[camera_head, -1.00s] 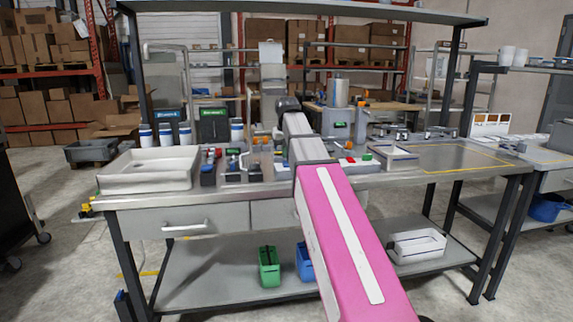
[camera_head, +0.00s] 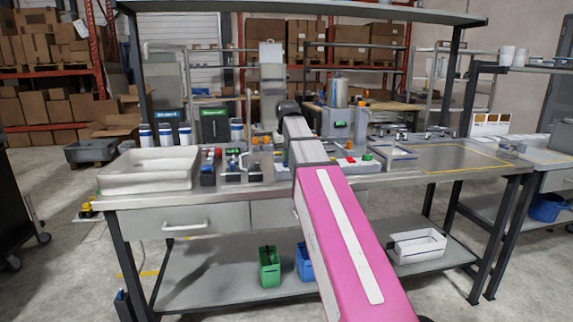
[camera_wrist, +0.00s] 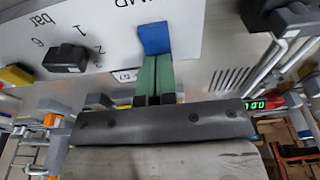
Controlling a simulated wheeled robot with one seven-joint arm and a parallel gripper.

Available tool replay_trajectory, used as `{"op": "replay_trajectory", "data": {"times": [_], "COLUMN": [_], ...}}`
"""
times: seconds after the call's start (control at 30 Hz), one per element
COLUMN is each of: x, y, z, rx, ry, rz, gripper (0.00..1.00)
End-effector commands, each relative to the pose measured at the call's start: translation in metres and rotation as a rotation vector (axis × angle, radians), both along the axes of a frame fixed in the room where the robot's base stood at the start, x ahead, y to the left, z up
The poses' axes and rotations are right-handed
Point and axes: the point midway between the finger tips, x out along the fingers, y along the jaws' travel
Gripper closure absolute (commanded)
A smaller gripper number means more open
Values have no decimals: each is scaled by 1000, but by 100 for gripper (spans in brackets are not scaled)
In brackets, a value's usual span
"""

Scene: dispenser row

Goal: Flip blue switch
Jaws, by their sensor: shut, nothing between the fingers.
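In the wrist view a blue switch (camera_wrist: 154,38) shows as a small blue block on a pale panel (camera_wrist: 100,25). My gripper (camera_wrist: 154,60) has two green fingers held together, with nothing between them. The fingertips reach up to the lower edge of the blue switch in the picture and hide a little of it; I cannot tell whether they touch it. In the head view my own arm hides the gripper and the switch.
A black knob (camera_wrist: 66,57) and a yellow part (camera_wrist: 17,76) lie left of the switch. Metal pipes (camera_wrist: 285,55) and a green-lit display (camera_wrist: 256,104) are at the right. In the head view a white tray (camera_head: 148,183) stands at the bench's left; its right part is mostly clear.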

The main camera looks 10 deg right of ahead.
Motion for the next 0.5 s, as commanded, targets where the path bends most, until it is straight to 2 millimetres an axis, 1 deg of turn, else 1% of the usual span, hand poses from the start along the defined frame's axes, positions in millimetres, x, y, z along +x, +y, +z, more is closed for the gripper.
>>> {"op": "replay_trajectory", "data": {"times": [0.33,0.5], "x": [0,0], "y": [0,0], "z": [-5,-3], "rx": [0,0], "ry": [0,0], "rz": [0,0], "gripper": [100,100]}}
